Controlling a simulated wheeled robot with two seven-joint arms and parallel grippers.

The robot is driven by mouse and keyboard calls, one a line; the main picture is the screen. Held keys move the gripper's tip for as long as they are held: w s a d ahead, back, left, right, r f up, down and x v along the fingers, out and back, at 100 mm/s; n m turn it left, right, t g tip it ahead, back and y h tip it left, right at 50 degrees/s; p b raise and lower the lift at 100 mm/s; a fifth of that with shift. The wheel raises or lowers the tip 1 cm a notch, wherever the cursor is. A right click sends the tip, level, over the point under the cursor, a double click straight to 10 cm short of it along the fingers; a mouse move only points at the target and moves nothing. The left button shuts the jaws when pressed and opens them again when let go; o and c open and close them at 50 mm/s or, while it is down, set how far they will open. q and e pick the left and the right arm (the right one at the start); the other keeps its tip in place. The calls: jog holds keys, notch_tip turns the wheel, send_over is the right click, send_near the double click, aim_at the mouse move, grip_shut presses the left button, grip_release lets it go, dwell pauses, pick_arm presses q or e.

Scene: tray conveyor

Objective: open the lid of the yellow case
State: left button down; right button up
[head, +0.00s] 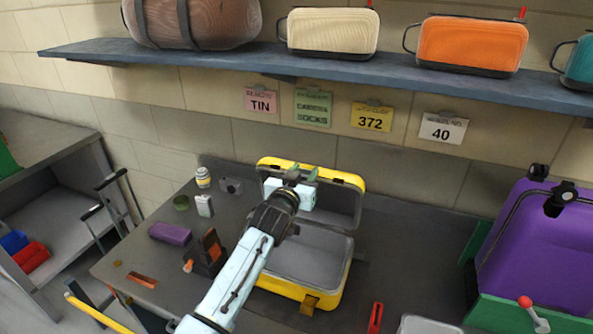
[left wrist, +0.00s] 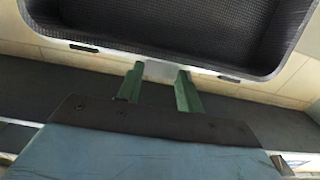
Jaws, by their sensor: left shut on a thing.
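The yellow case (head: 342,284) stands on the dark table with its lid (head: 352,181) raised, standing up roughly upright at the back. The case's grey inside shows, and the visible part looks empty. My left gripper (head: 305,173) is at the top edge of the lid, its green fingers shut on the rim. In the left wrist view the fingers (left wrist: 160,84) sit on either side of a pale piece at the lid's edge, with the dark textured lining (left wrist: 190,35) beyond. My forearm hides part of the case's left side. My right gripper is not in view.
A purple suitcase (head: 545,250) stands at the right. A purple box (head: 170,234), a dark holder (head: 207,255) and small items lie left of the case. A red-handled tool (head: 376,317) lies front right.

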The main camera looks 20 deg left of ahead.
pick_arm(q)
jog(key=shift+s+f, duration=0.1)
jog(key=shift+f, duration=0.3)
jog(key=c, duration=0.9)
grip_release()
jog(key=shift+d, duration=0.1)
jog(key=shift+s, duration=0.5)
jog(key=s, duration=0.4)
jog(key=s+a, duration=0.1)
jog(key=s, duration=0.7)
jog(key=shift+s+a+r, duration=0.15)
jog(key=shift+s+r, duration=0.05)
jog(key=shift+r, duration=0.2)
